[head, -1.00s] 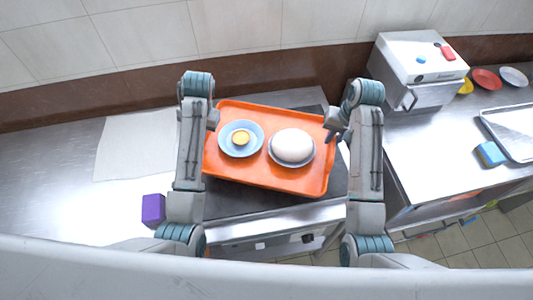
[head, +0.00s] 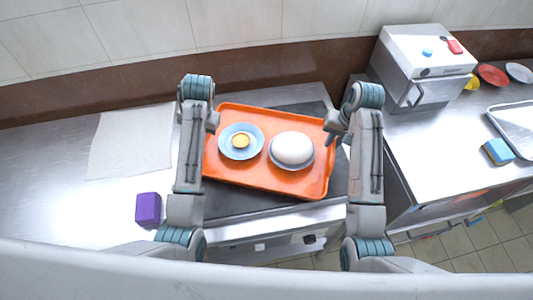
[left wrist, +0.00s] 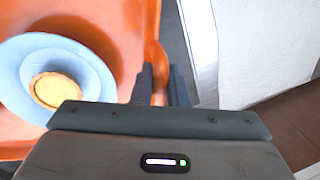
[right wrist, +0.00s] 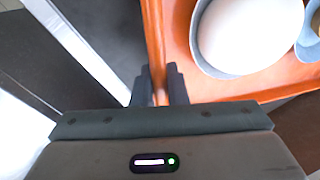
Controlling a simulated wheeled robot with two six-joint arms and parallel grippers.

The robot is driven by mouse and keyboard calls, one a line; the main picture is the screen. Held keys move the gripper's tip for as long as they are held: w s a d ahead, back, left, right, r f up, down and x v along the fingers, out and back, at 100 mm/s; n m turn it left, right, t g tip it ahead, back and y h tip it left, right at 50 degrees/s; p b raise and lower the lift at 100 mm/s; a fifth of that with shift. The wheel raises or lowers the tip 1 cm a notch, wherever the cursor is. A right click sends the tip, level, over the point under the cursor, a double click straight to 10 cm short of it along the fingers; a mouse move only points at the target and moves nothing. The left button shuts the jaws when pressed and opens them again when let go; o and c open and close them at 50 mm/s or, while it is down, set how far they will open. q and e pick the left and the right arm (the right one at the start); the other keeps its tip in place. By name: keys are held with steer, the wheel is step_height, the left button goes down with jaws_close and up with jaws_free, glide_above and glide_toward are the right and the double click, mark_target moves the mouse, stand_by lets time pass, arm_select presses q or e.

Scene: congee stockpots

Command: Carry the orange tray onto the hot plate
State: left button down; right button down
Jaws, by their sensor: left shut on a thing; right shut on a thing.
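The orange tray (head: 262,181) is level over the dark hot plate (head: 240,203), whose surface shows past the tray's front, right and back edges. I cannot tell whether the tray touches it. The tray carries a blue dish with a yellow item (head: 241,141) on the left and a bowl with a white dome (head: 292,148) on the right. My left gripper (head: 213,122) is shut on the tray's left rim, also seen in the left wrist view (left wrist: 160,88). My right gripper (head: 332,134) is shut on its right rim, also seen in the right wrist view (right wrist: 158,88).
A pale cloth (head: 130,145) and a purple block (head: 148,208) lie on the left counter. At the right stand a white oven-like box (head: 420,65), a blue-yellow sponge (head: 497,151) and a metal tray (head: 519,120). A gap separates the hot plate from the right counter.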

arm_select(q)
steer(key=shift+f+b, duration=0.65)
steer(key=shift+f, duration=0.1)
arm_select(e)
steer(key=shift+f, duration=0.75)
arm_select(q)
steer(key=c, duration=1.4)
jaws_free()
steer(key=shift+r, duration=0.15)
steer(key=shift+c, duration=0.2)
arm_select(e)
steer(key=c, duration=1.4)
jaws_free()
steer(key=shift+r, duration=0.15)
steer(key=shift+c, duration=0.2)
arm_select(q)
steer(key=shift+r+p, duration=0.2)
steer(key=shift+p, duration=0.1)
arm_select(e)
steer(key=shift+r, duration=0.15)
